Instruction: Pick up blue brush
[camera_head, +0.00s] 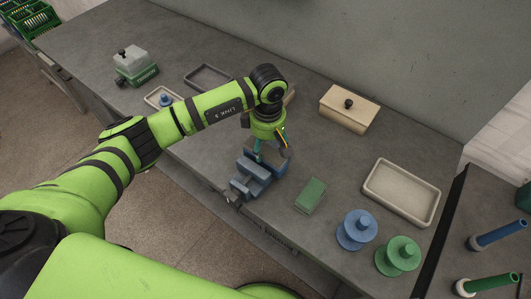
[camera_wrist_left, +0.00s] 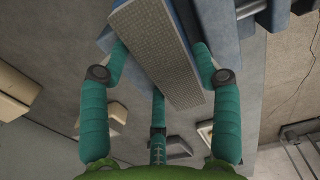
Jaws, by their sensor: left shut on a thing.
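My left gripper (camera_head: 264,150) reaches down to a blue vise (camera_head: 249,186) at the table's front edge. In the left wrist view its teal fingers (camera_wrist_left: 160,62) are closed around a long block with a grey textured face, which I take as the blue brush (camera_wrist_left: 165,45); blue shows along its side. Blue vise parts and a metal rod (camera_wrist_left: 252,8) lie close beside it. In the head view the gripper partly hides the block, and I cannot tell whether it touches the vise. My right gripper is not in view.
A green block (camera_head: 311,195) lies right of the vise, near blue (camera_head: 357,230) and green (camera_head: 398,256) spools. A pale tray (camera_head: 402,191) and a beige lidded box (camera_head: 348,108) stand behind.

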